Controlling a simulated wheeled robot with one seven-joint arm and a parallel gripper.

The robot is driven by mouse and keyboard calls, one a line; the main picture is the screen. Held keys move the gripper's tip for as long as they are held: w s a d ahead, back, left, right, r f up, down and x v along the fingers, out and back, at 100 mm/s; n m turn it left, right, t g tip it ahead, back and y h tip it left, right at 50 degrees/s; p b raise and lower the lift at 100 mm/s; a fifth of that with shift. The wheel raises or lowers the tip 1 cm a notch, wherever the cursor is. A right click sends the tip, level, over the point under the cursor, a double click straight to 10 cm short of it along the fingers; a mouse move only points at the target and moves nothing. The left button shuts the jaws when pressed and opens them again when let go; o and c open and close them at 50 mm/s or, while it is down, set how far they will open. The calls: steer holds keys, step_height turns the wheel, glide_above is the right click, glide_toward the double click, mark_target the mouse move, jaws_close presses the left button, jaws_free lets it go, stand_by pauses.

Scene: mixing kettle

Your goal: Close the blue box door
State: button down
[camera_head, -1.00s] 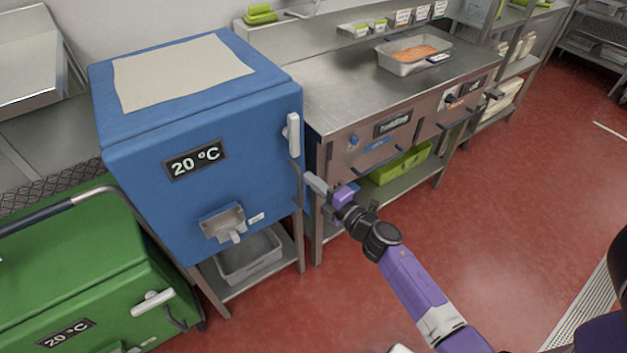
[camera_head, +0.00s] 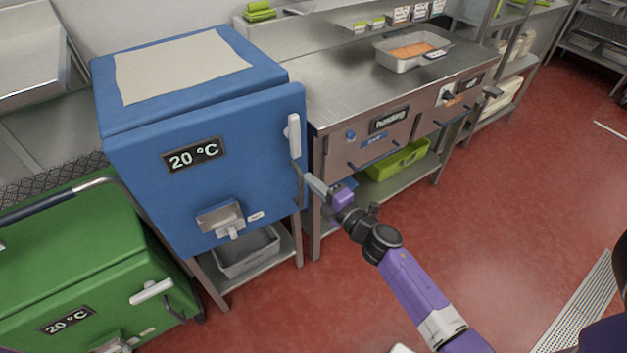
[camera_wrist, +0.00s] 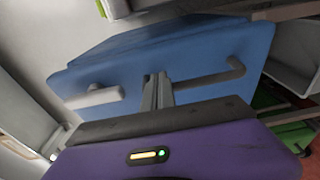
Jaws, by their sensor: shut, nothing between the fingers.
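The blue box (camera_head: 130,72) stands on a metal stand at the left. Its blue door (camera_head: 250,150) carries a 20 °C display (camera_head: 194,155), a white latch handle (camera_head: 294,137) and a thin grey bar near its right edge. My gripper (camera_head: 312,185) is shut and empty at the door's right edge, below the white handle. In the wrist view, its fingers (camera_wrist: 157,90) point at the door (camera_wrist: 200,75), between the white handle (camera_wrist: 92,97) and the bar (camera_wrist: 212,76). Contact is unclear.
A green box (camera_head: 80,255) stands at the lower left. A metal counter (camera_head: 340,85) with a tray of orange food (camera_head: 412,55) stands right of the blue box, with a green bin (camera_head: 400,160) below. Red floor (camera_head: 500,190) is clear at the right.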

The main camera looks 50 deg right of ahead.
steer(key=s+d+m+g+h+p, duration=0.1)
steer(key=s+d+m, duration=0.25)
steer(key=s, duration=0.35)
steer(key=s+d+m+h+p, duration=0.15)
steer(key=s+d, duration=0.25)
steer(key=s, duration=0.4)
steer(key=m+h, duration=0.1)
steer(key=m, duration=1.5)
glide_toward(307, 162)
steer(key=p+x, duration=0.1)
steer(key=x, duration=0.4)
steer(key=shift+w, duration=0.3)
